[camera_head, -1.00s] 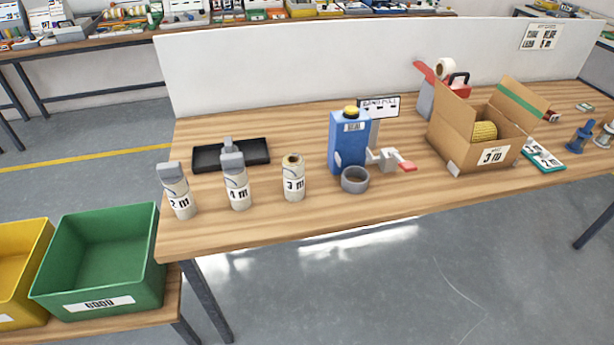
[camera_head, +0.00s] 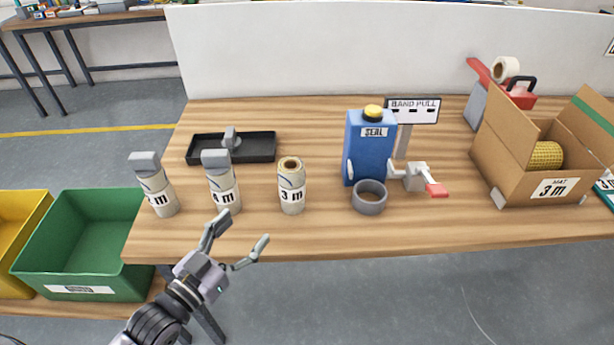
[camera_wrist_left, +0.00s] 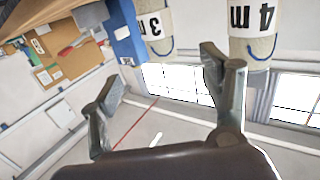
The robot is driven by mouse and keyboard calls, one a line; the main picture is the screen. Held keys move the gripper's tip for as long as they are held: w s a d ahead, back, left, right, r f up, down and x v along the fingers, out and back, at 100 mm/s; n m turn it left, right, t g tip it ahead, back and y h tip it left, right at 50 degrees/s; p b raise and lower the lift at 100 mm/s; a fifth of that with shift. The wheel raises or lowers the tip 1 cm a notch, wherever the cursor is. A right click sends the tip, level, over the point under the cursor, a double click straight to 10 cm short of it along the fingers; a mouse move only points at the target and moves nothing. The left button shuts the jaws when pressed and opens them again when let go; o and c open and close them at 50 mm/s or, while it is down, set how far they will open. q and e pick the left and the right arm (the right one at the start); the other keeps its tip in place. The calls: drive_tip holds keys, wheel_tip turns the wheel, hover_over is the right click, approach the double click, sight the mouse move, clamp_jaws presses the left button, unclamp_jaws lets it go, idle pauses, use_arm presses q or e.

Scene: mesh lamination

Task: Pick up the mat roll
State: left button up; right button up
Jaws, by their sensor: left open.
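Three pale rolls stand upright along the table's front left: a "2 m" roll (camera_head: 160,192), a "4 m" roll (camera_head: 223,189) and a "3 m" roll (camera_head: 292,190). Grey blocks top the left and middle rolls; the "3 m" roll has an open top. A yellow textured roll (camera_head: 541,155) lies in a cardboard box (camera_head: 522,185) labelled "MAT 3 m". My left gripper (camera_head: 243,228) is open and empty at the table's front edge, in front of the "4 m" and "3 m" rolls. The left wrist view shows the "3 m" roll (camera_wrist_left: 155,24) and "4 m" roll (camera_wrist_left: 254,30) beyond its open fingers (camera_wrist_left: 163,66).
A black tray (camera_head: 258,148) lies behind the rolls. A blue seal bottle (camera_head: 369,152), a grey ring (camera_head: 369,198) and a band pull device (camera_head: 413,177) stand right of them. Green (camera_head: 85,238) and yellow (camera_head: 20,235) bins sit at the lower left. The table's front middle is clear.

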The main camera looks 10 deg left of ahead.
sight(284, 183)
drive_tip(key=w+d, duration=0.2)
drive_tip(key=w, duration=0.4)
use_arm(q)
drive_tip(key=b+x, duration=0.1)
drive_tip(key=x, duration=0.2)
drive_tip(key=b+x, duration=0.1)
drive_tip(key=x, duration=0.5)
drive_tip(key=shift+w+d+r+b, duration=0.25)
drive_tip(key=shift+d+r+b, duration=0.05)
drive_tip(key=shift+r+b, duration=0.1)
drive_tip(key=x, duration=0.3)
drive_tip(key=shift+b, duration=0.4)
drive_tip(key=b+x, duration=0.2)
drive_tip(key=x, duration=0.2)
drive_tip(key=shift+w+r, duration=0.1)
drive_tip(key=shift+w, duration=0.15)
drive_tip(key=shift+w+d+r, duration=0.1)
drive_tip(key=shift+w+d, duration=0.05)
drive_tip(key=shift+w, duration=0.15)
use_arm(e)
drive_tip(key=s+f, duration=0.4)
drive_tip(key=f, duration=0.2)
drive_tip(key=shift+a, duration=0.35)
use_arm(q)
drive_tip(key=c, duration=1.3)
drive_tip(key=shift+c, duration=0.6)
use_arm(e)
drive_tip(key=shift+w+a, duration=0.1)
drive_tip(key=shift+w, duration=0.1)
